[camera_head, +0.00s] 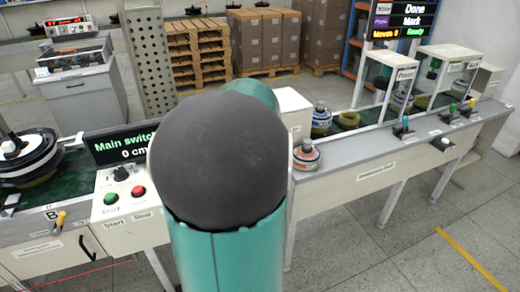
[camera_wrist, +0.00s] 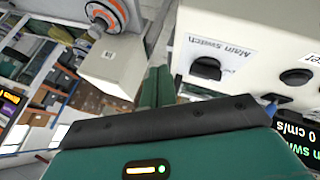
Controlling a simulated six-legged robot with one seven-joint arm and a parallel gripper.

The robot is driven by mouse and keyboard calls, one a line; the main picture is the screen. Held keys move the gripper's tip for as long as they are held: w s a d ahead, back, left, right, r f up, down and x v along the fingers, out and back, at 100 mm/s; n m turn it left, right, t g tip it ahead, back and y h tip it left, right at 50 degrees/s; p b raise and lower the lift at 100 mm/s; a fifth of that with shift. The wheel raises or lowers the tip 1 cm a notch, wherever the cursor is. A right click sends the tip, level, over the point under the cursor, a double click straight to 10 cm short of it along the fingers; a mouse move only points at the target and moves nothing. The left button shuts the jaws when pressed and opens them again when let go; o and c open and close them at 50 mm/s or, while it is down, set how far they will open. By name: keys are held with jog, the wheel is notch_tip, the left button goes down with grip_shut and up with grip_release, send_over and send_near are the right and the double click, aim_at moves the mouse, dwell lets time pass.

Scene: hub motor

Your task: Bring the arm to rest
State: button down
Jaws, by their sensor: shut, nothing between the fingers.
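My gripper (camera_wrist: 155,88) shows in the wrist view with its two green fingers together and nothing between them. The fingers point at the gap between a white box and the panel labelled "Main switch" (camera_wrist: 248,40), with its black knob (camera_wrist: 206,68). I cannot tell if they touch anything. In the head view my arm's dark rounded joint and teal link stand in the middle and hide part of the bench. My gripper is hidden there.
A control box (camera_head: 128,208) with green and red buttons and a "Main switch" display (camera_head: 120,145) stands just left of my arm. A workbench (camera_head: 372,172) runs right, with an orange-and-white motor part (camera_head: 306,157). Pallets (camera_head: 198,50) stand behind; floor at front right is clear.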

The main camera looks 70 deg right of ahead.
dwell(0.5)
jog(key=w+a+r+n+t+y, duration=0.25)
jog(key=w+a, duration=0.65)
jog(key=a, duration=0.5)
jog(key=w+a+r+n+t+y, duration=0.1)
jog(key=w+a+r+t, duration=0.15)
jog(key=w+a, duration=0.9)
jog(key=s+a+n+y, duration=0.1)
jog(key=s+a, duration=0.3)
jog(key=a, duration=0.9)
jog(key=s+a+n+g+y, duration=0.1)
jog(key=s+a+n+y, duration=0.1)
jog(key=a, duration=1.2)
jog(key=shift+s+a+r+y, duration=0.2)
jog(key=shift+s+y, duration=0.15)
jog(key=shift+s, duration=0.5)
